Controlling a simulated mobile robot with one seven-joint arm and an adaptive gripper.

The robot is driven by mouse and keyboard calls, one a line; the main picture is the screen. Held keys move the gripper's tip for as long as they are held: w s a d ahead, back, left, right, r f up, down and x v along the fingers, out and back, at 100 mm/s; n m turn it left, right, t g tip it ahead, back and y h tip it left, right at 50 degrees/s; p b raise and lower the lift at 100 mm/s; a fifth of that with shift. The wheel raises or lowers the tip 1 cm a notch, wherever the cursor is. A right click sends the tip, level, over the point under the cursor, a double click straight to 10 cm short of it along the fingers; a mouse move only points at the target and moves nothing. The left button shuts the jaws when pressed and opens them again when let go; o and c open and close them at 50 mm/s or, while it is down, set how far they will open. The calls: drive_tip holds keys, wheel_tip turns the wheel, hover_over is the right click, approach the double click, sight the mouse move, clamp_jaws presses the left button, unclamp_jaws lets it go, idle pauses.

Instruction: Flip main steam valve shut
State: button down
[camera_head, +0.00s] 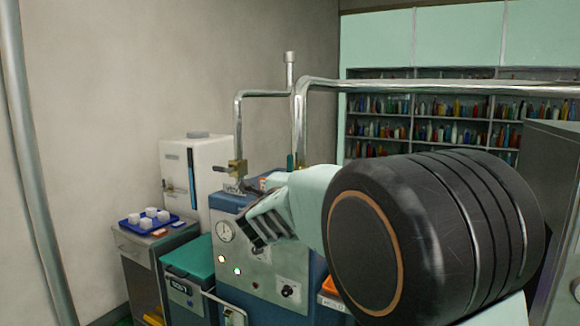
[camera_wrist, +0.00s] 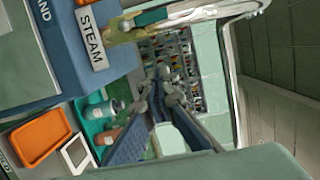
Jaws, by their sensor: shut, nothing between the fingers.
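The steam valve is a brass body (camera_wrist: 124,30) beside a white STEAM label (camera_wrist: 93,38) in the wrist view. Its teal handle (camera_wrist: 151,17) lies roughly along the silver pipe. In the head view the teal handle (camera_head: 290,162) stands upright at the pipe, and my arm hides the valve's lower part. My gripper (camera_wrist: 160,76) is shut and empty, its fingertips together, apart from the valve in the wrist picture. In the head view my gripper (camera_head: 262,222) shows in front of the blue machine (camera_head: 270,262), its tips hard to make out.
A second brass valve (camera_head: 238,168) with a dark lever sits left on another pipe. An orange tray (camera_wrist: 40,135) and jars (camera_wrist: 110,108) are on the machine's side. A blue tray (camera_head: 130,221) with white cups stands left. Bottle shelves (camera_head: 430,130) line the back.

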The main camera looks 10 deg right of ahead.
sight(291, 169)
drive_tip(key=shift+a, duration=0.15)
drive_tip(key=w+p, duration=0.1)
drive_tip(key=w, duration=0.3)
drive_tip(key=w+p, duration=0.1)
drive_tip(key=w, duration=0.6)
drive_tip(key=shift+w+d+p, duration=0.25)
drive_tip(key=shift+w+p, duration=0.1)
drive_tip(key=shift+p, duration=0.05)
drive_tip(key=shift+r, duration=0.1)
idle(0.4)
drive_tip(key=shift+a+n, duration=0.15)
drive_tip(key=shift+n, duration=0.15)
